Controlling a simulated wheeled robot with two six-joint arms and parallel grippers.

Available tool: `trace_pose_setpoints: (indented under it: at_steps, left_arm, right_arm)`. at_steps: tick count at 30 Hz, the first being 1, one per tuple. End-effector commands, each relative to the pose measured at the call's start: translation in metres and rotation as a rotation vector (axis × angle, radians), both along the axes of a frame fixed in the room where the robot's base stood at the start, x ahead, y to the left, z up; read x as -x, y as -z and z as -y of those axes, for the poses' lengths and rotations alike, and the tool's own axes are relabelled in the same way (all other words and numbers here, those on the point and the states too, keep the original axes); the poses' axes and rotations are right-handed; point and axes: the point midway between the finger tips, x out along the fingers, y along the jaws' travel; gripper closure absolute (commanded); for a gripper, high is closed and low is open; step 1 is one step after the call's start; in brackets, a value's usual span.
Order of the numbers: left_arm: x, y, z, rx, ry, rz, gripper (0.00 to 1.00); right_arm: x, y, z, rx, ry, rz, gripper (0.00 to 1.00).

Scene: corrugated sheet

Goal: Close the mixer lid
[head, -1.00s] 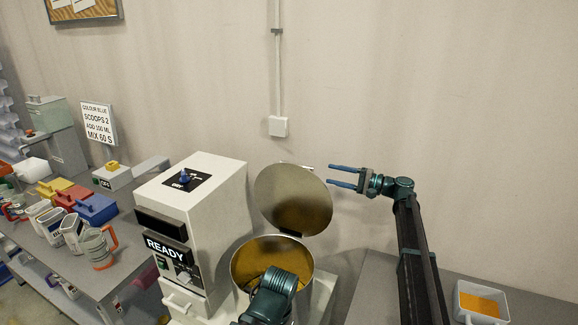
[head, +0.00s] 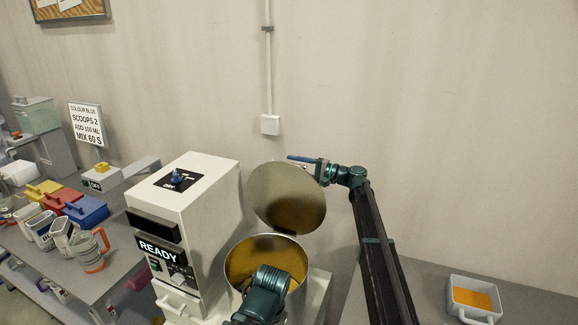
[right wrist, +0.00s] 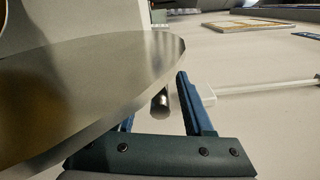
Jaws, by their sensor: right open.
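The mixer lid (head: 287,198), a round metal disc, stands open and tilted up behind the mixer bowl (head: 283,246), with orange-brown showing inside the bowl. My right gripper (head: 303,162) is at the lid's upper edge, with its fingers partly behind the lid in the head view. In the right wrist view the lid (right wrist: 100,80) fills the left side, and a short metal handle (right wrist: 160,104) shows between the open fingers of the right gripper (right wrist: 162,100). I cannot tell whether the fingers touch it. My left gripper is not in view.
The white mixer body (head: 188,215) reading READY stands left of the bowl. A table with mugs (head: 90,250) and coloured boxes (head: 86,211) is further left. A white tray with orange contents (head: 474,315) sits at right. The wall is close behind the lid.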

Motion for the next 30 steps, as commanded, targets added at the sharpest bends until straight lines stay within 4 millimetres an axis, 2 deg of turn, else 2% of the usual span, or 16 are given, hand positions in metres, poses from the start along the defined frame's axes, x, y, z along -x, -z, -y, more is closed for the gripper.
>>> trace_pose_setpoints:
  at_steps: [6, 16, 17, 25, 30]
  left_arm:
    - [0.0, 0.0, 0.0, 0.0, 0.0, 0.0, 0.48]
    - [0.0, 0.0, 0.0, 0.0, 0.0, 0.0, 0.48]
    - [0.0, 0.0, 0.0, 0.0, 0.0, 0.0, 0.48]
    - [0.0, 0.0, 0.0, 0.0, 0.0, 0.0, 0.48]
    - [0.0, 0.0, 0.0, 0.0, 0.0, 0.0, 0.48]
  right_arm:
    - [-0.007, 0.0, -0.017, 0.0, -0.001, 0.0, 0.48]
    - [-0.008, 0.0, -0.019, 0.0, 0.0, 0.0, 0.48]
    - [-0.008, 0.0, -0.019, 0.0, 0.0, 0.0, 0.5]
    - [-0.008, 0.0, -0.019, 0.0, 0.0, 0.0, 0.98]
    - [-0.008, 0.0, -0.019, 0.0, -0.001, 0.0, 1.0]
